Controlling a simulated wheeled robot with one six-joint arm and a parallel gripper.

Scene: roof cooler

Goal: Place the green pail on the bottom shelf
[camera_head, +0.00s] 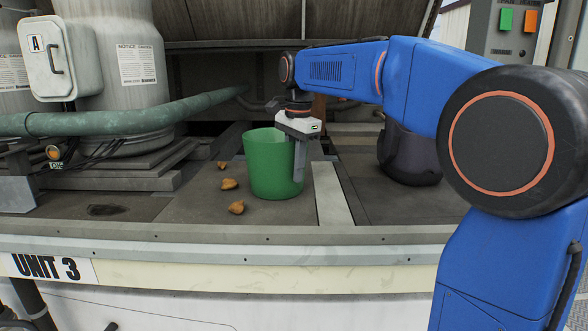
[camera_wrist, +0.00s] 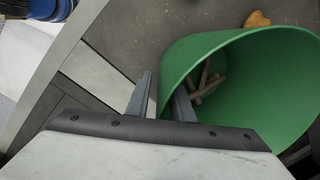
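The green pail (camera_head: 265,165) stands upright on the grey deck. In the wrist view the pail (camera_wrist: 245,75) shows its open mouth, with several brown stick-like pieces (camera_wrist: 207,82) inside. My gripper (camera_head: 299,165) points down at the pail's right rim. In the wrist view, my gripper's fingers (camera_wrist: 164,98) straddle the pail wall, one outside and one inside. A gap shows between the outer finger and the wall, so the gripper looks open. The lower finger ends are partly hidden. I cannot pick out a bottom shelf for certain.
Several orange-brown lumps (camera_head: 229,184) lie left of the pail. A dark rounded container (camera_head: 408,153) stands to the right, partly behind my arm. A green pipe (camera_head: 120,121) crosses at left before a grey tank (camera_head: 125,55). A raised ledge (camera_head: 232,44) runs along the back.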

